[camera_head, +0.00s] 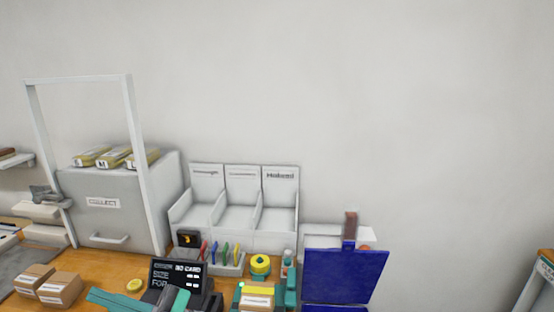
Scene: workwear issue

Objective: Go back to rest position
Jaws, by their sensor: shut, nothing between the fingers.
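I cannot make out my gripper or its fingertips in the head view. The view looks over the back of a wooden worktop (75,262) against a plain pale wall. No held object can be seen.
A grey COLLECT cabinet (84,220) with labelled packets (115,156) on top stands left, by a white frame (141,150). A three-bay white organiser (233,240), small cartons (58,289), a dark sign (176,272), a yellow-topped item (260,264) and an upright blue panel (343,275) line the worktop. The upper right is clear.

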